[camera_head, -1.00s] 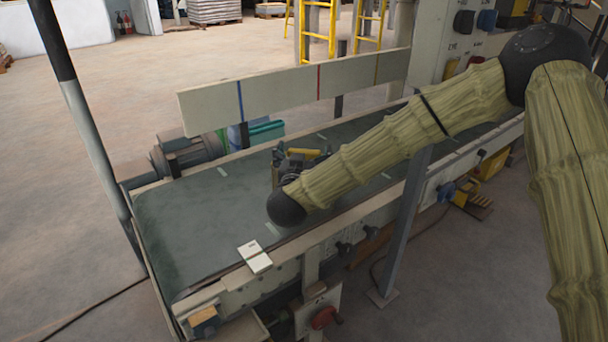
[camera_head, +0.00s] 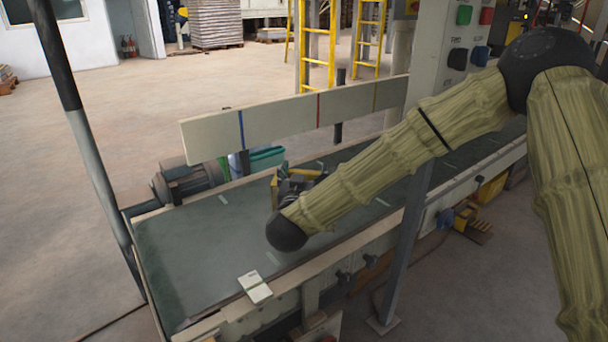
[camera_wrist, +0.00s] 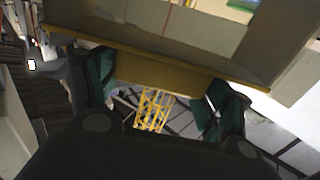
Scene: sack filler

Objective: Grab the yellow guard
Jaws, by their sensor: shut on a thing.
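The yellow guard shows in the wrist view as a dull yellow bar (camera_wrist: 165,76) running between my finger pads, with a long thin yellow edge above it. My gripper (camera_wrist: 163,86) is shut on it, one teal pad at each end of the bar. In the head view my gripper (camera_head: 296,184) is over the belt, just in front of the upright rail, with small yellow parts of the guard showing beside it. My wrist and forearm hide most of the guard there.
The conveyor belt (camera_head: 190,250) lies below my arm, with a white card (camera_head: 255,288) on its near edge. A cream rail (camera_head: 270,115) stands along its far side. A motor (camera_head: 180,183) sits behind the belt.

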